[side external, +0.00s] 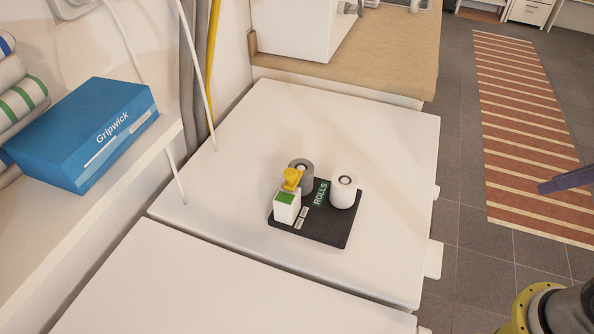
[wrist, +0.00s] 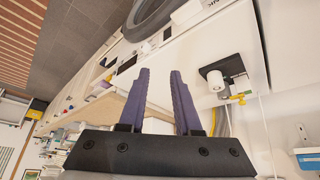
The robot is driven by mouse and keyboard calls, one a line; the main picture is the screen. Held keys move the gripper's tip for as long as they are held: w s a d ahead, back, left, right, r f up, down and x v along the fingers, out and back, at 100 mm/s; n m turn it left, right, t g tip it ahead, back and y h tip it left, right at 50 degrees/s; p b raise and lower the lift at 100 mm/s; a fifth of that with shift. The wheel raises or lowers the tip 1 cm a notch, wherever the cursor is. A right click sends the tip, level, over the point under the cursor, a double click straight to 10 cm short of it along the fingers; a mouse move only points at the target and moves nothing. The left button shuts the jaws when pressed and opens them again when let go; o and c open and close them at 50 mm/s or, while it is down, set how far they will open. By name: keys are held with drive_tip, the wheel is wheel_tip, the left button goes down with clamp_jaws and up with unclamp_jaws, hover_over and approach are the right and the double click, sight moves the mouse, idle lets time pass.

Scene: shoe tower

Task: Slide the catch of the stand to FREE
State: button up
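The stand is a black base (side external: 328,232) marked ROLLS on the white worktop. A white roll (side external: 343,191) and a grey roll (side external: 302,170) stand on it. A white block (side external: 286,208) with a green top is at its left corner. The yellow catch (side external: 291,179) is beside the block, in front of the grey roll; I cannot read a FREE mark. In the wrist view the stand (wrist: 213,70) is small, right of my fingers, with the catch (wrist: 238,97) below. My gripper (wrist: 160,72) is open and empty, well away from the stand; one purple finger shows at the side view's right edge.
A blue Gripwick box (side external: 85,132) and rolled towels (side external: 20,105) lie on the left shelf (side external: 95,205). Cables (side external: 200,70) hang behind the worktop (side external: 225,185). A white appliance (side external: 300,25) stands on the brown counter (side external: 400,50). The worktop around the stand is clear.

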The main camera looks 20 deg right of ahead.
drive_tip(key=shift+s+a+m, duration=0.3)
drive_tip(key=shift+c, duration=1.2)
drive_tip(key=a+m+y, duration=0.1)
drive_tip(key=a+r+g+y, duration=0.1)
drive_tip(key=a, duration=0.1)
drive_tip(key=shift+r+m, duration=0.15)
drive_tip(key=shift+m, duration=0.25)
clamp_jaws()
drive_tip(key=w+a+r+m+g+y, duration=0.3)
drive_tip(key=w+a+m+g+y, duration=0.3)
drive_tip(key=w+a+m+y, duration=0.65)
drive_tip(key=w+d+f+m+t+y, duration=0.1)
drive_tip(key=w+d+f+m, duration=0.1)
drive_tip(key=w+f, duration=1)
drive_tip(key=shift+w+d+f+m, duration=0.15)
drive_tip(key=shift+w+f+m, duration=0.25)
drive_tip(key=shift+w, duration=1.35)
drive_tip(key=shift+y, duration=0.25)
